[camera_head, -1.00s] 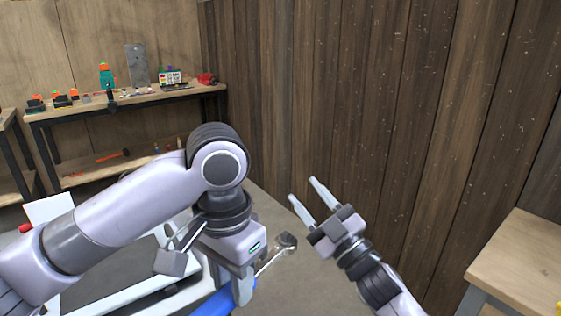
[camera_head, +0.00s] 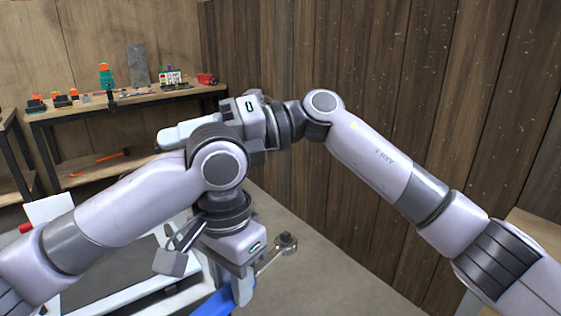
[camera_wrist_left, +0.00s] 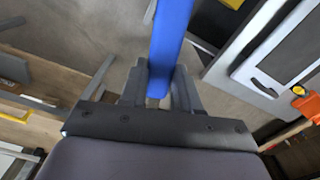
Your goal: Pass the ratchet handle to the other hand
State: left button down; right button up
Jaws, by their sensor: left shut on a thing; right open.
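The ratchet handle has a blue grip (camera_head: 216,303) and a silver head (camera_head: 286,243). My left gripper (camera_head: 242,287) points down at the lower middle of the head view and is shut on the ratchet handle. In the left wrist view the blue grip (camera_wrist_left: 171,40) runs up and away from between the left fingers (camera_wrist_left: 162,88). My right gripper (camera_head: 165,140) is open and empty. It is above and to the left of the ratchet handle in the head view, its fingers pointing left, apart from the handle. Part of the handle is hidden by the left gripper.
A white-edged cart with a dark panel (camera_head: 110,268) lies at the lower left, partly behind my left arm. A wooden workbench (camera_head: 60,113) with several tools stands at the back left. A wooden wall (camera_head: 420,100) closes the right side.

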jog(key=n+h, duration=0.2)
jog(key=h, duration=0.1)
jog(key=t+h, duration=0.3)
jog(key=h, duration=1)
send_over(280, 240)
notch_tip(280, 240, down, 4)
notch_tip(280, 240, down, 12)
jog(key=shift+d+r, duration=0.1)
pick_arm(q)
jog(key=shift+r, duration=0.1)
pick_arm(e)
grip_shut()
pick_arm(q)
jog(key=c, duration=0.7)
grip_release()
jog(key=shift+c, duration=0.2)
